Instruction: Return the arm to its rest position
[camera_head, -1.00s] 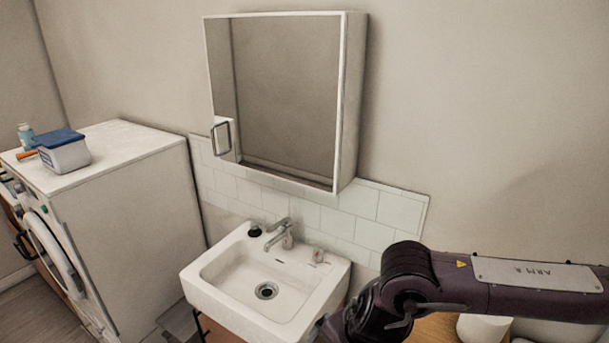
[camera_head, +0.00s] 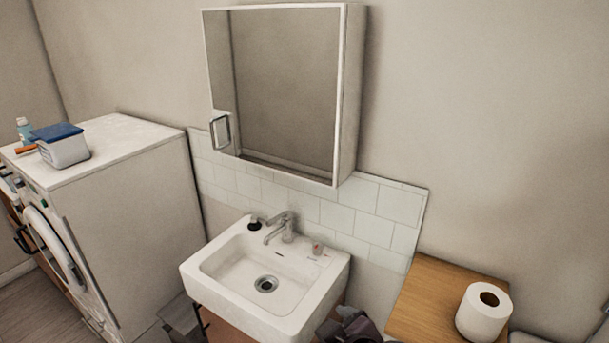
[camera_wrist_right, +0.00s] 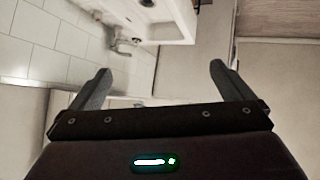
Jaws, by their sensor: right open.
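My right gripper (camera_wrist_right: 160,70) shows in the right wrist view with its two dark fingers spread wide apart and nothing between them. In the head view only a small dark part of my right arm (camera_head: 352,328) shows at the bottom edge, right of the sink's front corner. The gripper itself cannot be made out there. My left arm and gripper are not in the head view.
A white sink (camera_head: 226,292) with a tap (camera_head: 284,228) stands below a mirrored cabinet (camera_head: 350,95). A toilet roll (camera_head: 483,315) stands on a wooden top (camera_head: 428,290) at the right. A washing machine (camera_head: 150,215) carrying a blue-lidded box (camera_head: 62,148) is at the left.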

